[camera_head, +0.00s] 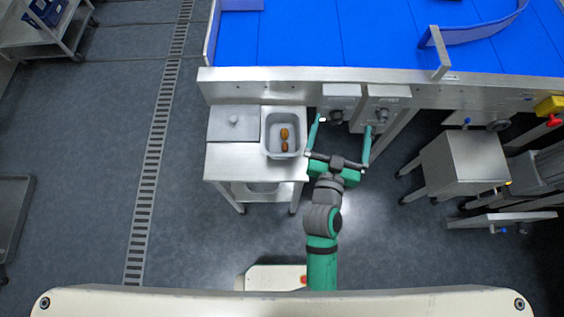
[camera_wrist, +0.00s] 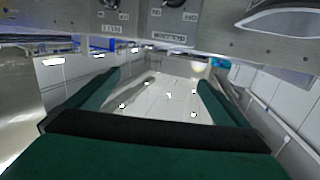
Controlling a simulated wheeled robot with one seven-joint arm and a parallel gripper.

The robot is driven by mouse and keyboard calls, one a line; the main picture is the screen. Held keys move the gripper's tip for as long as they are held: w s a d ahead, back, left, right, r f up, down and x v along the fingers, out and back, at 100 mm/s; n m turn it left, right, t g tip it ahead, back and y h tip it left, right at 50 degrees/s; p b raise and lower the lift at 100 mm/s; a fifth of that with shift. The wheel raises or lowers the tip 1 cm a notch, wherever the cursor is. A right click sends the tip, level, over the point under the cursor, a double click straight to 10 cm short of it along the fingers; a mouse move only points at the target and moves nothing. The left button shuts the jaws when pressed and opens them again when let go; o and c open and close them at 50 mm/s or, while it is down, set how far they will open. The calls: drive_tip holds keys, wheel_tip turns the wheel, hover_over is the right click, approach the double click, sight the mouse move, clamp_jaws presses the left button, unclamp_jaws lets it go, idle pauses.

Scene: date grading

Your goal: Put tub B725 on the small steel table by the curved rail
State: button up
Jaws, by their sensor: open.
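A grey tub (camera_head: 285,150) with a few brown dates in it sits in the right part of a small steel table (camera_head: 225,160) at the front edge of the blue conveyor. No label on the tub is readable, so I cannot tell if it is B725. My gripper (camera_head: 343,126) is open and empty, just right of the tub and apart from it, below the control boxes. The wrist view shows my gripper's two green fingers (camera_wrist: 158,84) spread with nothing between them. A blue curved rail (camera_head: 485,32) stands on the conveyor at the upper right.
A lidded steel container (camera_head: 232,123) stands left of the tub. Control boxes (camera_head: 365,97) hang from the conveyor frame above my gripper. A steel stand (camera_head: 468,158) is at the right.

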drive_tip(key=s+a+f+n+y, duration=0.1)
drive_tip(key=s+a, duration=0.4)
drive_tip(key=s, duration=0.3)
drive_tip(key=s+a+f+n+y, duration=0.1)
drive_tip(key=s+a+f+y, duration=0.1)
drive_tip(key=s+a, duration=0.3)
drive_tip(key=s+a+f+n+g+y, duration=0.1)
drive_tip(key=s+a, duration=0.5)
drive_tip(key=s, duration=0.6)
drive_tip(key=shift+f+y, duration=0.15)
drive_tip(key=shift+y, duration=0.25)
